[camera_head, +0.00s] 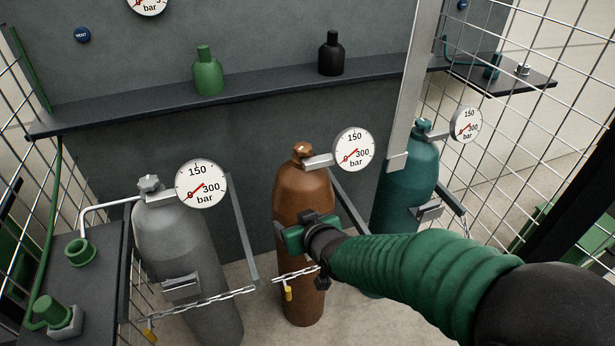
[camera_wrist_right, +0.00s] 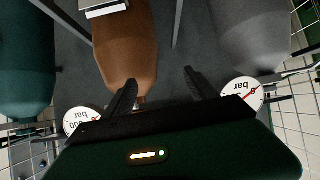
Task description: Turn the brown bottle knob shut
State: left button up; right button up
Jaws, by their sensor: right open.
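The brown bottle (camera_head: 303,190) stands upright in the middle of the head view, with its brown knob (camera_head: 302,150) on top. A white dial gauge (camera_head: 354,149) sits to the right of the knob. My right gripper (camera_head: 297,234) is in front of the bottle's body, below the knob, with the arm coming in from the right. In the upside-down right wrist view, its two dark fingers (camera_wrist_right: 158,84) are spread with nothing held, and the brown bottle (camera_wrist_right: 125,48) shows beyond them. The knob is mostly hidden there. My left gripper is not in view.
A grey bottle (camera_head: 176,235) stands left and a teal bottle (camera_head: 408,182) right, each with a gauge. A chain (camera_head: 297,274) crosses the brown bottle's lower front. A grey post (camera_head: 411,85) stands before the teal bottle. A shelf (camera_head: 270,88) runs behind.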

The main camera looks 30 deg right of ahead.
jog(key=w+d+f+t+h+b, duration=0.1)
jog(key=w+d+t+b, duration=0.1)
jog(key=d+t+b, duration=0.1)
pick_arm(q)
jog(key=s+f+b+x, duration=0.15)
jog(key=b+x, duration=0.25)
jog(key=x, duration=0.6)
pick_arm(e)
jog(key=m+t+h+p, duration=0.2)
jog(key=t+h+p, duration=0.1)
jog(key=p, duration=0.6)
send_near(305, 153)
jog(key=x, duration=1.2)
jog(key=shift+w+f+b, duration=0.1)
jog(key=shift+w+b, duration=0.15)
jog(key=shift+b, duration=0.05)
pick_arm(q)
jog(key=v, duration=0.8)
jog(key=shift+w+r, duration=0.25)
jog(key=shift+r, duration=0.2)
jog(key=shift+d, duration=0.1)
pick_arm(e)
jog(key=shift+c, duration=0.4)
jog(key=c, duration=1.3)
